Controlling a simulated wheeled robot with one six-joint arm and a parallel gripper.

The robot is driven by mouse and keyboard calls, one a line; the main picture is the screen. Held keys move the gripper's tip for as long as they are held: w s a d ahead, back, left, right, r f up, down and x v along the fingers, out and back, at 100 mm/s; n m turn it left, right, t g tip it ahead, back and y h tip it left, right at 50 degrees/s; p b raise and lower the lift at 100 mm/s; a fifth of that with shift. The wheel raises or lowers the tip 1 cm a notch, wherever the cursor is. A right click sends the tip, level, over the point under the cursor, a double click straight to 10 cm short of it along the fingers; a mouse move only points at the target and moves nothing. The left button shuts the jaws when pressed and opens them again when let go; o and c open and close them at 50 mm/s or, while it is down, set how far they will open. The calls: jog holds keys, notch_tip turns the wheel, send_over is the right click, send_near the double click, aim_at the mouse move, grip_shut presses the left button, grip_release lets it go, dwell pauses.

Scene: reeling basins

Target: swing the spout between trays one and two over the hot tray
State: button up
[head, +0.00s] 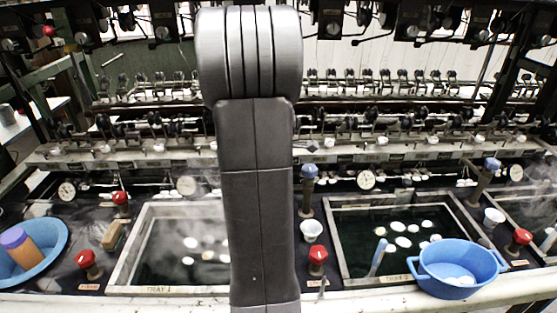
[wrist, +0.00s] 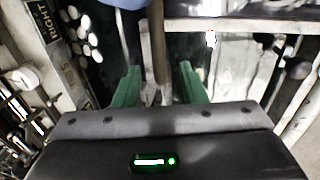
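In the head view the spout (head: 308,190) is a dark upright post with a blue top, between tray one (head: 125,262) at left and tray two (head: 345,262) at right. Pale haze hangs over tray one; tray two looks clear. White cocoons float in both. In the wrist view my gripper (wrist: 158,72) has two green fingers standing apart. A brownish post (wrist: 157,40), probably the spout's, shows between them with gaps on both sides; I cannot tell how deep it sits. A blue shape is cut off at the top. My arm hides part of tray one and the gripper in the head view.
Red-knobbed valves (head: 318,258) stand beside the trays. A blue basin (head: 457,270) sits at tray two's front right corner, and another blue bowl (head: 50,262) is at far left. A white cup (head: 311,230) is near the spout. Reeling machinery (head: 400,85) crosses behind.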

notch_tip(320, 180, up, 11)
jog(key=s, duration=0.2)
jog(key=shift+s, duration=0.1)
dwell(2.0)
